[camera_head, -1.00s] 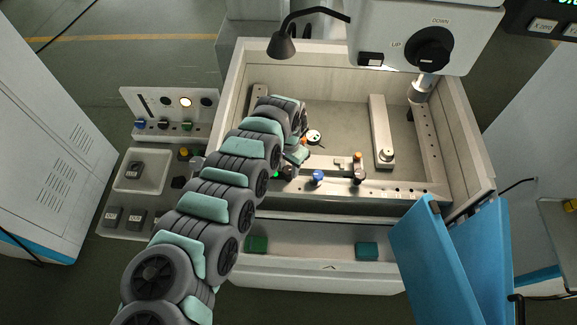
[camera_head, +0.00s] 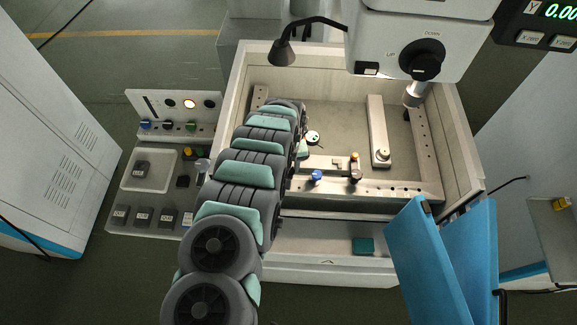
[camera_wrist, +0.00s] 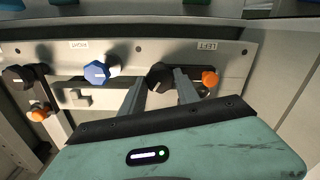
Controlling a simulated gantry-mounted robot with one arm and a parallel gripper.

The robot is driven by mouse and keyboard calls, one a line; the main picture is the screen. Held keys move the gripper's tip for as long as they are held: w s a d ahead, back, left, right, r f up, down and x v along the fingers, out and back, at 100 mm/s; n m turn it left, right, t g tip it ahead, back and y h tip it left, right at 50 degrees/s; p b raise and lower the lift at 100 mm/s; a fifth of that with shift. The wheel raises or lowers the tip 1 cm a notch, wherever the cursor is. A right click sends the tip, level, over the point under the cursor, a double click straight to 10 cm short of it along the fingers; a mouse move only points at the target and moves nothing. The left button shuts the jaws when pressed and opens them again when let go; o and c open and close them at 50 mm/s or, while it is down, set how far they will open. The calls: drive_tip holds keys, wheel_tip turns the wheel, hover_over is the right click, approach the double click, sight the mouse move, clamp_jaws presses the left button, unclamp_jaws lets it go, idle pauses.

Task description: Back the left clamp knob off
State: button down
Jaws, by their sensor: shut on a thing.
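In the wrist view a black knob (camera_wrist: 157,74) stands on the pale metal rail, left of the printed LEFT label (camera_wrist: 207,45). My gripper (camera_wrist: 160,80) has one finger on each side of this knob and is shut on it. An orange knob (camera_wrist: 210,79) sits just right of the fingers. A blue knob (camera_wrist: 97,73) is to the left, near the RIGHT label (camera_wrist: 78,44). In the head view my arm hides the gripper and the held knob; the blue knob (camera_head: 316,176) shows just right of the arm.
Another black knob (camera_head: 355,177) and orange knob (camera_head: 354,157) stand further right on the rail. A bar (camera_head: 378,130) lies in the tank. A lamp (camera_head: 282,52) and machine head (camera_head: 400,40) hang above. Blue panels (camera_head: 415,255) stand at front right.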

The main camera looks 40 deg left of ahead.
drive_tip(key=n+b, duration=0.1)
drive_tip(key=n, duration=0.1)
drive_tip(key=shift+d+f+n, duration=0.1)
drive_tip(key=shift+n, duration=0.3)
drive_tip(key=n+b, duration=0.2)
drive_tip(key=n, duration=0.1)
drive_tip(key=shift+w+n, duration=0.1)
drive_tip(key=shift+n, duration=0.2)
drive_tip(key=n+b, duration=0.1)
drive_tip(key=n, duration=0.4)
drive_tip(key=shift+b, duration=0.35)
drive_tip(key=shift+n, duration=0.4)
drive_tip(key=c, duration=0.9)
unclamp_jaws()
